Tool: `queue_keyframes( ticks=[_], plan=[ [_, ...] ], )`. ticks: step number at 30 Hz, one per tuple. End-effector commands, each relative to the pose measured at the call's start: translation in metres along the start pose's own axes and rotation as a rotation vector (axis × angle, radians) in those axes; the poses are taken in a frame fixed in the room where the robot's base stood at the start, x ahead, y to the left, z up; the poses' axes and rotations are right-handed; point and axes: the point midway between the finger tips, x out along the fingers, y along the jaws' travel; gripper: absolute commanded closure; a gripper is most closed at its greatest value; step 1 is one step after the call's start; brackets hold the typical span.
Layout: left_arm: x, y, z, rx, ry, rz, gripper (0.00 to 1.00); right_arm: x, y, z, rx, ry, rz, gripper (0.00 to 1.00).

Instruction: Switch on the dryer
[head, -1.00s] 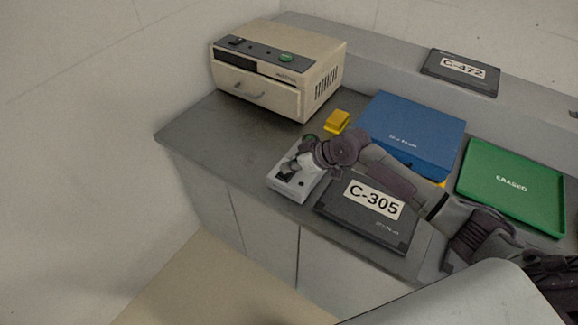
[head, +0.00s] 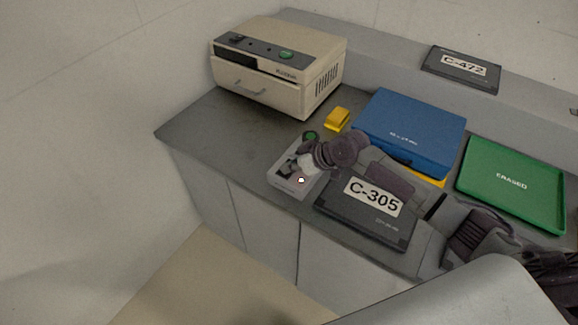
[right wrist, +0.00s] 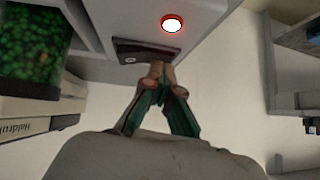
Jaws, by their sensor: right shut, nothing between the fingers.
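A small light grey device (head: 284,183) stands at the front edge of the counter; no readable label says whether it is the dryer. On its top are a dark switch plate (right wrist: 133,50) and a glowing white lamp with a red ring (right wrist: 172,24); the lamp also shows in the head view (head: 301,180). A window of green beads (right wrist: 32,42) is beside them. My right gripper (right wrist: 158,72) is shut and empty, its fingertips at the switch plate, seemingly touching it. The fingers hide part of the switch. My left gripper is not in view.
A beige machine (head: 276,66) with a green button stands at the back left. A dark C-305 cassette (head: 340,212) lies right of the device, near a blue case (head: 410,125) and a green tray (head: 512,183). A yellow block (head: 337,119) sits behind. Bare counter lies left.

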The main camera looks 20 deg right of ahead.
Motion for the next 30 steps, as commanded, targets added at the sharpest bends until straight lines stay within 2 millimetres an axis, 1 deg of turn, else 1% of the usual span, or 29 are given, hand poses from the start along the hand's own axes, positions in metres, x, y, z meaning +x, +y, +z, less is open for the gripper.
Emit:
queue_keyframes(
  ticks=[1, 6, 17, 20, 23, 28, 29, 30],
  plan=[
    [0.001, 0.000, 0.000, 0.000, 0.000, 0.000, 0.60, -0.001, 0.004, 0.001, 0.000, -0.004, 0.004, 1.00],
    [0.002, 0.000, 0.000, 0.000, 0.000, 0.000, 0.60, -0.004, 0.011, -0.002, 0.001, -0.003, 0.004, 1.00],
    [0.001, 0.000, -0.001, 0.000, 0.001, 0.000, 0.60, -0.005, 0.012, -0.004, 0.000, -0.001, 0.003, 1.00],
    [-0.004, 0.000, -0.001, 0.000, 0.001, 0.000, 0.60, -0.009, 0.010, -0.009, 0.000, 0.000, 0.003, 1.00],
    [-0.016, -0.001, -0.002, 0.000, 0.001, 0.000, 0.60, -0.016, 0.007, -0.018, 0.001, 0.000, 0.004, 1.00],
    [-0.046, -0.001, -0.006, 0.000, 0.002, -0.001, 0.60, -0.033, -0.001, -0.042, 0.002, -0.001, 0.006, 1.00],
    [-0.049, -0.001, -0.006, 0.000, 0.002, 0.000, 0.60, -0.035, -0.003, -0.044, 0.002, -0.001, 0.006, 1.00],
    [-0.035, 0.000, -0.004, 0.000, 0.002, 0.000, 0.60, -0.040, -0.002, -0.034, 0.000, -0.001, 0.008, 1.00]
  ],
)
